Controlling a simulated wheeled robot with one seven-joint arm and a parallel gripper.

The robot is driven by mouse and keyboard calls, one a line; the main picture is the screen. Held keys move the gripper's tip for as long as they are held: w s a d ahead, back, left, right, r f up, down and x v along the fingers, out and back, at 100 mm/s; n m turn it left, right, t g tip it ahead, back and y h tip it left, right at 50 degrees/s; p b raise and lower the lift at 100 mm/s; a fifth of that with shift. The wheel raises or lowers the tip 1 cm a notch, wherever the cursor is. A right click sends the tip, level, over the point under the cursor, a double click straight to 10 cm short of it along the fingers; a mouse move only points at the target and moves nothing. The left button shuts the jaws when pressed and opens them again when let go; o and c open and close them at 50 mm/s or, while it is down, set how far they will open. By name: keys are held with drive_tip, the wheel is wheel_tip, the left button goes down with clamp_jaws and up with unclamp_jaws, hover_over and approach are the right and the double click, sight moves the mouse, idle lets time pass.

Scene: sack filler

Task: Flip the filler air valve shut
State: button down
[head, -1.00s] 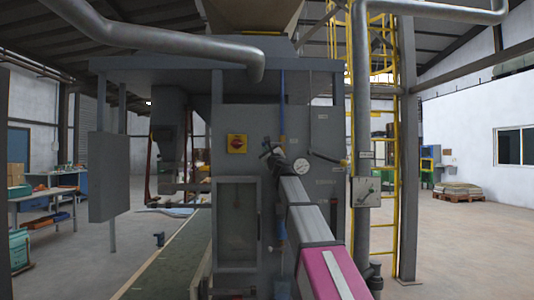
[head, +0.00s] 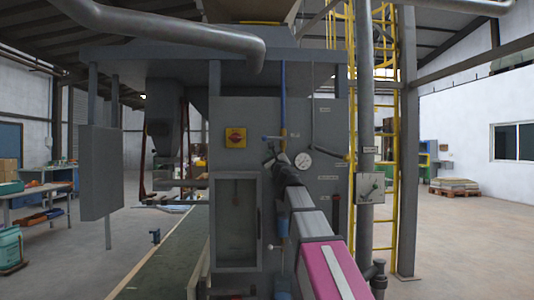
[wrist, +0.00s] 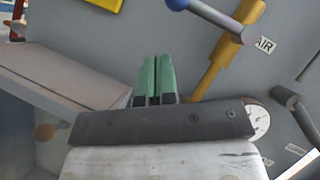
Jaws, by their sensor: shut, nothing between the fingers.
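The air valve's blue-ended lever (head: 272,138) points left, across the vertical blue pipe (head: 283,95) on the grey filler panel. In the wrist view the lever (wrist: 205,18) lies at the top, crossing a yellow valve body (wrist: 222,58) beside an AIR label (wrist: 264,45). My gripper (wrist: 152,72) has green fingertips pressed together with nothing between them. The fingertips are left of the valve body and below the lever in that view, with a visible gap to both.
A round gauge (head: 303,161) sits just right of my wrist. A yellow plate with a red knob (head: 236,138) is on the panel to the left. A windowed door (head: 237,222) is below it. A grey post (head: 364,120) stands right of the panel.

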drive_tip(key=a+v, duration=0.1)
drive_tip(key=v, duration=0.7)
drive_tip(key=shift+s+f, duration=0.15)
drive_tip(key=shift+f, duration=0.3)
drive_tip(key=shift+a, duration=0.1)
